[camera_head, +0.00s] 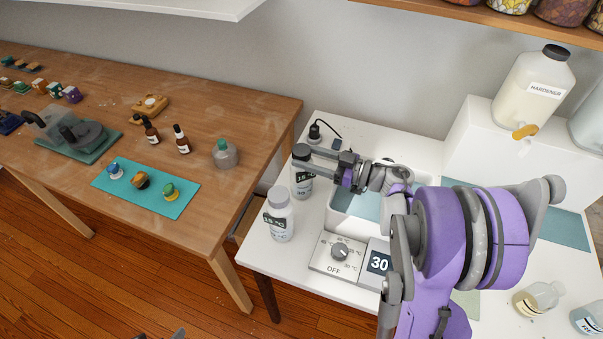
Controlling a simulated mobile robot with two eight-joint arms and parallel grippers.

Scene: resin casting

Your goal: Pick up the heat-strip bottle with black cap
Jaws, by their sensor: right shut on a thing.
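The heat-strip bottle with black cap (301,181) is a white bottle with a dark temperature strip, at the left side of the white table. It stands upright. My right gripper (301,151) reaches in from the right and is shut on its upper part at the black cap, so the fingers partly hide the cap. Of my left arm, only small dark tips (178,333) seem to show at the bottom edge; the jaw state is unclear.
A white basin (341,226) lies under my right forearm, with a dial box (338,258) and a "30" display (379,263) in front. A socket with a plug (315,132) is behind the bottle. A wooden table (230,190) stands left, across a gap.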

